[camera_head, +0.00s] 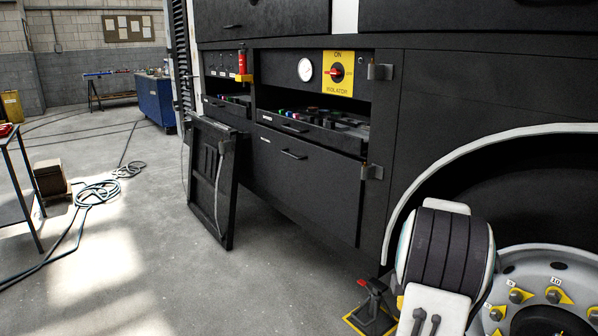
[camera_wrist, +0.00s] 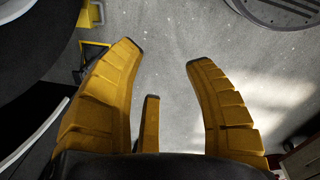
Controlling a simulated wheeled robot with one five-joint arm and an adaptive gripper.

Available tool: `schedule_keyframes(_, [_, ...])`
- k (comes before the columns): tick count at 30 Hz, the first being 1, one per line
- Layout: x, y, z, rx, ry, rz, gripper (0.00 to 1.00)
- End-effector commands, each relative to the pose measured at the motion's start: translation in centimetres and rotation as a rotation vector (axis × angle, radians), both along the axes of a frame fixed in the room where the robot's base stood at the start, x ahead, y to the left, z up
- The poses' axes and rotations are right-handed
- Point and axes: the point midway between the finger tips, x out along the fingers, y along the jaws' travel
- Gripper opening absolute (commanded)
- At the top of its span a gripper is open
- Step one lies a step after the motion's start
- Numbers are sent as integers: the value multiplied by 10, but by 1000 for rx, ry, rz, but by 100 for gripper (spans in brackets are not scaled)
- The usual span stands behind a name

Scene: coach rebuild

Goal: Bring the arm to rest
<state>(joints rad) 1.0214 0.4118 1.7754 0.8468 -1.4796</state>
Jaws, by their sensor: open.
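The gripper's fingers cannot be made out in the head view.
The black coach side (camera_head: 470,85) stands close on the right, with its wheel (camera_head: 550,265) below. A black panel (camera_head: 213,185) leans against it. A jack (camera_head: 372,305) stands by the wheel. Hose (camera_head: 97,192) lies at left. The middle floor is clear.

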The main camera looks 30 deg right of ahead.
Motion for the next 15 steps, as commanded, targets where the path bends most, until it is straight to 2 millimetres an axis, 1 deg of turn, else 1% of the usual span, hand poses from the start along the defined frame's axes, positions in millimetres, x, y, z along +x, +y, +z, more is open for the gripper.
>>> schedule_keyframes(1, [14, 23, 41, -9, -14, -7, 48])
schedule_keyframes(2, [21, 36, 55, -9, -21, -20, 48])
schedule_keyframes(3, [28, 54, 74, -10, -32, -38, 48])
schedule_keyframes(5, [37, 82, 102, -11, -50, -65, 48])
schedule_keyframes(6, [42, 101, 120, -12, -63, -83, 48])
schedule_keyframes(7, [45, 115, 133, -10, -73, -97, 48])
schedule_keyframes(8, [47, 129, 146, -8, -82, -112, 48])
schedule_keyframes(9, [48, 148, 162, -6, -96, -129, 48])
schedule_keyframes(11, [48, 175, 186, 0, -116, -157, 48])
schedule_keyframes(12, [47, 193, 202, 6, -129, -176, 48])
schedule_keyframes(14, [43, 219, 223, 16, -148, -204, 48])
schedule_keyframes(15, [39, 236, 237, 24, -161, -221, 48])
